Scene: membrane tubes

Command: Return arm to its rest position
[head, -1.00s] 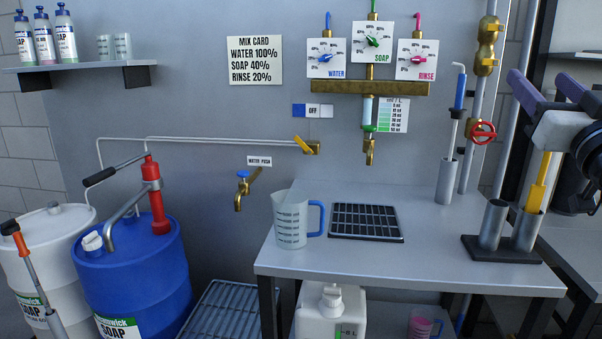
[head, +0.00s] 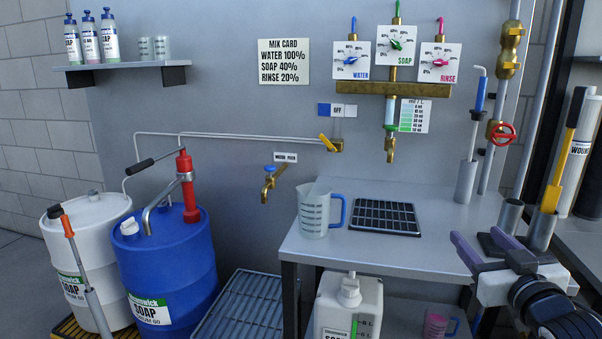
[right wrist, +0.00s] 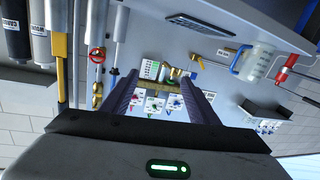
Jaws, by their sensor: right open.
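My right gripper (head: 477,236) is in the lower right of the head view. Its two purple fingers are apart with nothing between them. It is in front of the bench's right end, below the tube holder. The fingers also show spread and empty in the right wrist view (right wrist: 158,80). A yellow-handled tool (head: 553,180) stands in one metal tube of the holder, apart from my gripper. The other tube (head: 510,214) looks empty. My left gripper is not in view.
The grey bench (head: 420,260) carries a measuring jug (head: 314,212) and a black drain grate (head: 385,217). A blue-handled tool (head: 478,100) stands in a tube behind. A white soap container (head: 340,305) is below. Blue (head: 165,260) and white (head: 85,240) drums stand left.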

